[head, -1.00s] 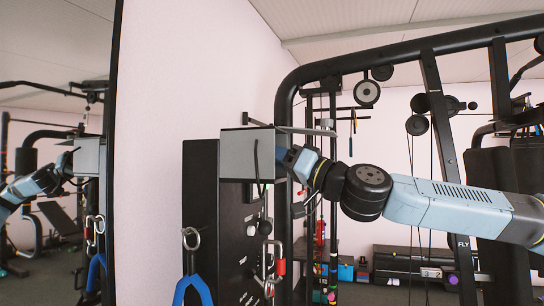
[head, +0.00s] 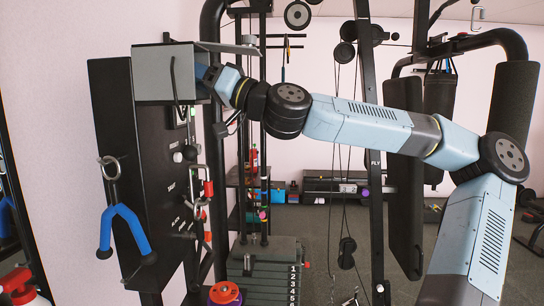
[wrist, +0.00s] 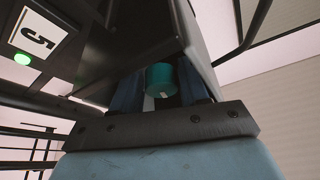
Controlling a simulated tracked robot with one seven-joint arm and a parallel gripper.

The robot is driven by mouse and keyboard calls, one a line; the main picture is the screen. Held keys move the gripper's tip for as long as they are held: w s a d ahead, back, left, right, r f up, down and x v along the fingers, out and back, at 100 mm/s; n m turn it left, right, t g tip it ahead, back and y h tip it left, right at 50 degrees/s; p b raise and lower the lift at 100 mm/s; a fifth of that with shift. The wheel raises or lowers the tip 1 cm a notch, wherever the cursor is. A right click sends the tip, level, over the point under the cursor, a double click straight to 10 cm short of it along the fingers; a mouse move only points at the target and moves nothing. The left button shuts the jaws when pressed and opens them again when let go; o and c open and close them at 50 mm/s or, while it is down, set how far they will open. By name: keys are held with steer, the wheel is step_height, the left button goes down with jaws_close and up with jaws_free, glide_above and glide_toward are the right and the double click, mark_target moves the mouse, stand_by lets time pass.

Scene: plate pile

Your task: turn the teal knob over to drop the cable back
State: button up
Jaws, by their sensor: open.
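The teal knob (wrist: 160,77) shows in the wrist view as a short cylinder with a pale mark on its end, under a dark housing. My gripper (wrist: 163,88) is open, with one blue finger on each side of the knob. I cannot tell whether either finger touches it. In the head view my arm reaches left to a grey box (head: 165,88) on top of a black panel (head: 140,180). The box hides the knob and my fingertips there. A black cable (head: 175,85) hangs in front of the box; I cannot tell whether it is the task's cable.
A blue-handled tool (head: 122,225) hangs from a ring on the panel's left. Carabiners (head: 200,195) hang at its right. A weight stack (head: 265,272) and gym frame (head: 370,150) stand behind and right. A plate with a 5 (wrist: 38,33) and a green light show in the wrist view.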

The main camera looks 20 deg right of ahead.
steer(key=shift+n+g+y, duration=0.5)
steer(key=shift+n+g, duration=0.3)
steer(key=shift+n, duration=1.2)
steer(key=shift+d+f, duration=0.15)
steer(key=shift+d, duration=0.1)
steer(key=v, duration=1.4)
steer(key=shift+s+d+f+t+h, duration=0.5)
steer(key=shift+s+d+f+h, duration=0.75)
steer(key=shift+s+h, duration=2.25)
steer(key=s+d+f+m+h, duration=0.1)
steer(key=s+f+m+h, duration=0.1)
steer(key=f, duration=0.4)
steer(key=s+d+f+m+h, duration=0.1)
steer(key=s+f+m+h, duration=0.1)
steer(key=f+m+h, duration=0.2)
steer(key=shift+d+f+g+h, duration=0.3)
steer(key=shift+d+f+h, duration=0.05)
steer(key=shift+f+h, duration=0.8)
